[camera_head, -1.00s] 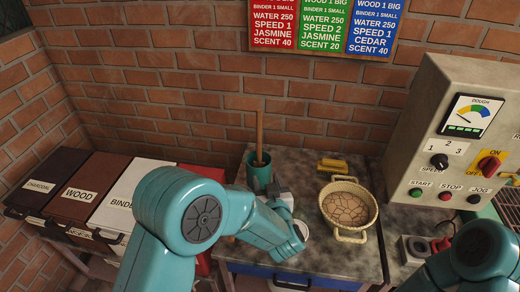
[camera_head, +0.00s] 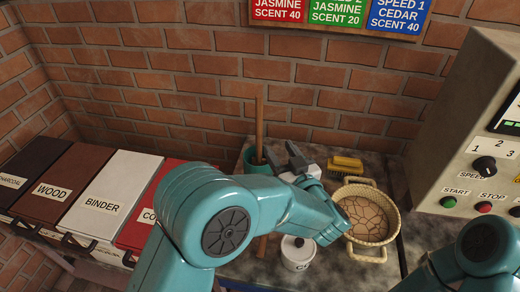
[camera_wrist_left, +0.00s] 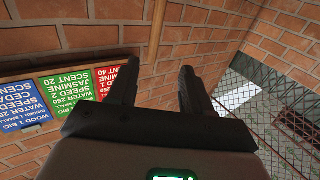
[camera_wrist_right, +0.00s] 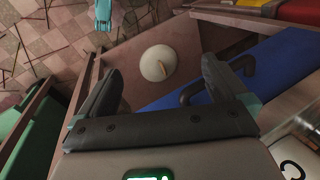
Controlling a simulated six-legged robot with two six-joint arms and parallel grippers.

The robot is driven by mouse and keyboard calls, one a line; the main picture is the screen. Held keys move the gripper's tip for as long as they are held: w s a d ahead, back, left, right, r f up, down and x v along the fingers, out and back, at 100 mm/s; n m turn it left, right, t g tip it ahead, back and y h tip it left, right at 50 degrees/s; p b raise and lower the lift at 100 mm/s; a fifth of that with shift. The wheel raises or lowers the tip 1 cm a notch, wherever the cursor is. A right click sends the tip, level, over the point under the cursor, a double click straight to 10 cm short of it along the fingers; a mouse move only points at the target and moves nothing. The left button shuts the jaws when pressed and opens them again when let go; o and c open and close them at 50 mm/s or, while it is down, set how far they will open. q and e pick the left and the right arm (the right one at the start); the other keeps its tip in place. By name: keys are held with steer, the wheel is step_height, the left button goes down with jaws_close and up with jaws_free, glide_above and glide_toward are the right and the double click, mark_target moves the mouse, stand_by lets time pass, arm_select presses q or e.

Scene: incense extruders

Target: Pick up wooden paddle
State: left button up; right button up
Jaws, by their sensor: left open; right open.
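The wooden paddle (camera_head: 259,122) stands upright in a teal cup (camera_head: 258,163) at the back of the worktop, against the brick wall. Only its long handle shows; its lower end is hidden in the cup. My left gripper (camera_head: 284,156) is open and empty, just right of the cup and apart from the handle. In the left wrist view, a wooden stick that looks like the handle (camera_wrist_left: 157,30) shows beyond and between the open fingers (camera_wrist_left: 160,70). My right gripper (camera_wrist_right: 158,75) is open and empty in the right wrist view and out of the head view.
A woven basket (camera_head: 384,238) holding a cracked brown mass stands right of my left arm, with a yellow brush (camera_head: 345,164) behind it. A lidded white pot (camera_head: 297,254) is below my forearm. Labelled bins, one marked BINDER (camera_head: 108,192), line the left. A control panel (camera_head: 462,150) stands right.

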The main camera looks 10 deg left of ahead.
arm_select(q)
steer(key=p, duration=0.3)
glide_toward(260, 118)
steer(key=x, duration=0.5)
steer(key=shift+w+a+f, duration=0.15)
steer(key=shift+w, duration=0.05)
steer(key=shift+w+a, duration=0.1)
steer(key=shift+a, duration=0.05)
steer(key=p+x, duration=0.2)
steer(key=x, duration=0.3)
steer(key=shift+w, duration=0.25)
steer(key=shift+s, duration=0.2)
arm_select(e)
steer(key=r, duration=0.5)
steer(key=shift+w+d, duration=0.1)
steer(key=shift+w, duration=0.2)
arm_select(q)
steer(key=shift+w, duration=0.15)
jaws_close()
